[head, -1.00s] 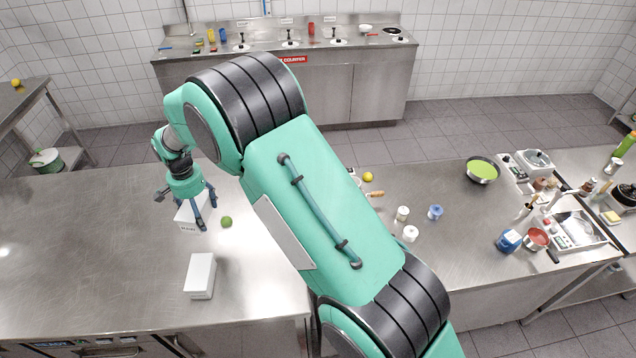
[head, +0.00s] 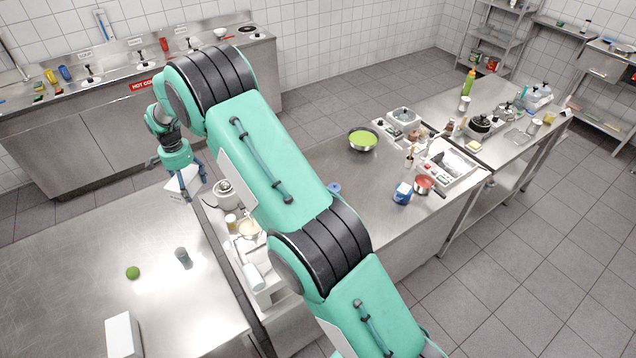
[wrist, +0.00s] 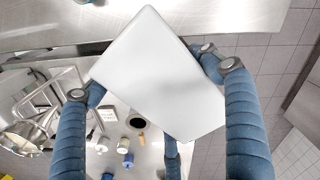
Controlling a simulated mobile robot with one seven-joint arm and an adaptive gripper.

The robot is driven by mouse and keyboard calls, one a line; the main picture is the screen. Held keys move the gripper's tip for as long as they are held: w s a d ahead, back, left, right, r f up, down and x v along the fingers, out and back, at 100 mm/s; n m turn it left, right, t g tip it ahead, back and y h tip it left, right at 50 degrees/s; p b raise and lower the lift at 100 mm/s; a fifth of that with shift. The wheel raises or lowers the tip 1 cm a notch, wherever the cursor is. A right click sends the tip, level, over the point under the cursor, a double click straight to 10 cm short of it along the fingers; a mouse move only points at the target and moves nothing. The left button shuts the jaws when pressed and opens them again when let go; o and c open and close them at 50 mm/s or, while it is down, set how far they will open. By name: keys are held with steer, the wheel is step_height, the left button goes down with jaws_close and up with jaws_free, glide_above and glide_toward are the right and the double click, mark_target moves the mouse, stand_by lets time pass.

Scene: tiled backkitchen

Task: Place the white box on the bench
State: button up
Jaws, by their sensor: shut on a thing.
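My gripper (head: 191,194) is shut on a white box (head: 179,181), which appears over the far right corner of the left steel bench (head: 60,265). The box's height above that surface is hard to tell. In the wrist view the held box (wrist: 160,75) is tilted between the blue fingers (wrist: 245,110) and covers much of the picture. A second white box (head: 122,335) stands upright on the bench near its front. Several steel work surfaces are in view, and I cannot tell which one the task calls the bench.
A green lime (head: 133,272) and a small grey shaker (head: 182,256) stand on the left bench. The middle counter (head: 330,160) holds a green-filled pan (head: 363,139), a blue container (head: 403,193) and a red pot (head: 424,184).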

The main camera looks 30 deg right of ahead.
steer(key=d+m+p, duration=0.2)
steer(key=d+m, duration=0.6)
steer(key=d, duration=3.7)
steer(key=shift+w+f, duration=0.2)
steer(key=shift+f, duration=1.1)
steer(key=shift+w+f, duration=0.15)
steer(key=shift+f, duration=1.15)
steer(key=shift+f, duration=2.9)
steer(key=shift+f+p, duration=0.45)
steer(key=shift+f, duration=1.7)
steer(key=shift+f, duration=0.15)
